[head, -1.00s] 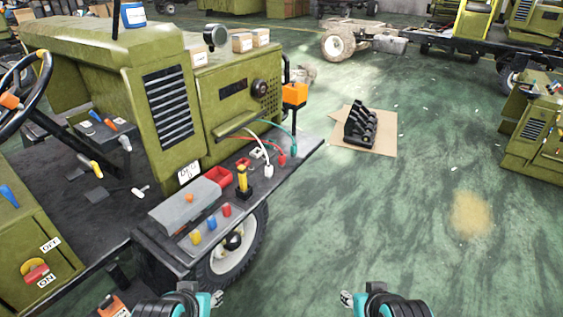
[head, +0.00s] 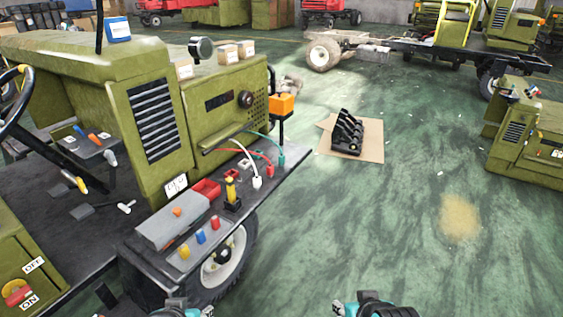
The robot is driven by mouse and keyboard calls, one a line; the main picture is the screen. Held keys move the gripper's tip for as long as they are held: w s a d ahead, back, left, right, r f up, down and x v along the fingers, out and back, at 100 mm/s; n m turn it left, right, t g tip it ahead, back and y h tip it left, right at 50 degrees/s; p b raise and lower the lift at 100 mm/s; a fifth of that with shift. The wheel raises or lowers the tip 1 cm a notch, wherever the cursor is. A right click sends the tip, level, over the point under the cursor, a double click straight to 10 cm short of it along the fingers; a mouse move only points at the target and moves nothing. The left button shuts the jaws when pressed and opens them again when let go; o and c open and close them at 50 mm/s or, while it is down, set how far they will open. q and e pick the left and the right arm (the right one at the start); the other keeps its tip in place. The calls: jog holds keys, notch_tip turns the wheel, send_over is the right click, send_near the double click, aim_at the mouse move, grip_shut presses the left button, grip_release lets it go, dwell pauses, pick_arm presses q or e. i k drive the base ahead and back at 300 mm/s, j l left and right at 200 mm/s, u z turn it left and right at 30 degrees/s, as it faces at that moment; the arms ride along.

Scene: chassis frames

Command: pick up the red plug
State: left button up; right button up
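The red plug (head: 269,170) is at the end of a red cable on the dark front ledge of the green vehicle. A white plug (head: 257,182) is to its left and a green plug (head: 281,160) to its right, each on its own cable. My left gripper (head: 205,312) and my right gripper (head: 338,308) show only in part at the bottom edge. Both are well apart from the plug, and their fingers are too small and cut off to read.
On the ledge (head: 243,218) are a red open box (head: 206,188), a yellow-handled lever (head: 231,188) and a grey box with coloured knobs (head: 199,248). A wheel (head: 222,265) is below. A black rack (head: 347,131) sits on cardboard.

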aim_at(270, 168)
jog(key=i+l+u, duration=0.2)
jog(key=i+u, duration=0.15)
jog(key=i+l+u, duration=0.4)
jog(key=i, duration=0.15)
jog(key=i+l+u, duration=0.35)
jog(key=i, duration=0.35)
